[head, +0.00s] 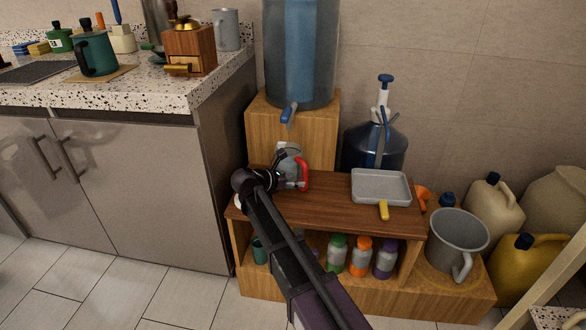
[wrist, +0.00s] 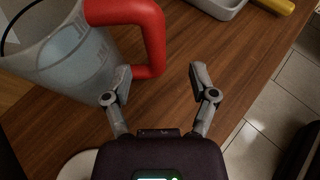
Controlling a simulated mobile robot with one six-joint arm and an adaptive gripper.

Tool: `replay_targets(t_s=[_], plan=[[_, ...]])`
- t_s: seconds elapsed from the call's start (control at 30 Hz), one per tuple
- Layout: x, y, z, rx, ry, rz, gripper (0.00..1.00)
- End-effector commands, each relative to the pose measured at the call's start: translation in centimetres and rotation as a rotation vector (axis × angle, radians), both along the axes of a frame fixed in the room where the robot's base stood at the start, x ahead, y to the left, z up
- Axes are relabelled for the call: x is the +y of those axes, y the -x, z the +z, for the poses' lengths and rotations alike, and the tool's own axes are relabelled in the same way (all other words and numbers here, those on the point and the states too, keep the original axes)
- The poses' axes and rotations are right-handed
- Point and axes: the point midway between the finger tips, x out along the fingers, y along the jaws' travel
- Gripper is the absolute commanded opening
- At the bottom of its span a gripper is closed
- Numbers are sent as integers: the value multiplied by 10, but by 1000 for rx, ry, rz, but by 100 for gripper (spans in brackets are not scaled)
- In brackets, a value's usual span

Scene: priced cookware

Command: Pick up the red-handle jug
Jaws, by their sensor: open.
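The red-handle jug (head: 291,158) is a grey, translucent jug standing on the brown wooden shelf top (head: 335,210), and my arm partly covers it in the head view. In the wrist view the jug body (wrist: 70,55) fills the upper left, cut off by the frame edge. Its red handle (wrist: 152,30) curves out to the right. My gripper (wrist: 159,71) is open with nothing held. Its left finger is close to the lower end of the handle; I cannot tell if they touch. Its right finger is clear of the handle, over bare wood.
A grey tray with a yellow handle (head: 380,187) lies right of the jug. A water dispenser (head: 300,60) stands behind on a wooden box, its blue tap above the jug. Several bottles (head: 360,257) stand below the top. A grey pitcher (head: 457,241) is at right.

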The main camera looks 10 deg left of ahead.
Motion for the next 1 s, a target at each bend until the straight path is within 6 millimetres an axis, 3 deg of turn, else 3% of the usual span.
replay_targets(t_s=[0.27, 0.63, 1.0], plan=[[-4, -6, -6, 0, 0, 0, 74], [-28, -32, -23, 0, 0, -1, 74], [-32, -35, -24, -1, -1, 0, 74]])
